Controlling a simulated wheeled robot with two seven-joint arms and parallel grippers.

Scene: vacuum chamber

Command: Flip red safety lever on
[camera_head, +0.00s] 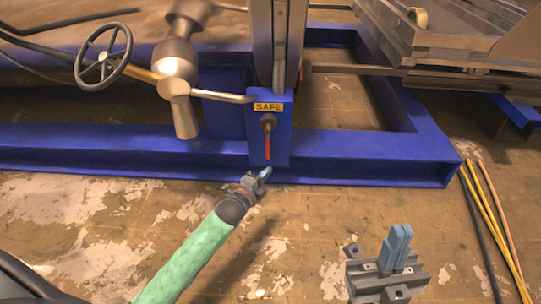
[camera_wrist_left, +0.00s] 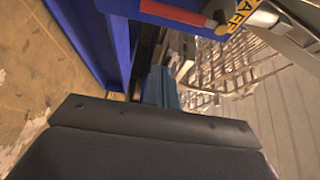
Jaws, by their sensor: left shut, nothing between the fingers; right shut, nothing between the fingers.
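The red safety lever (camera_head: 268,153) hangs straight down from a round pivot on the blue box, below a yellow "SAFE" label (camera_head: 268,107). In the left wrist view the red lever (camera_wrist_left: 172,12) lies near the top edge, beside part of the label (camera_wrist_left: 238,14). My left gripper (camera_head: 265,174) is shut and empty just below the lever's lower end. Its blue fingers (camera_wrist_left: 160,88) appear apart from the lever in the wrist view. My right gripper (camera_head: 397,245) is shut and empty at the lower right, its fingers pointing up, well away from the lever.
A blue floor frame (camera_head: 370,150) runs behind and beside the lever box. A handwheel (camera_head: 103,55) and a metal cylinder (camera_head: 176,60) stand at the upper left. Yellow and black cables (camera_head: 490,220) lie on the right. The floor between my grippers is clear.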

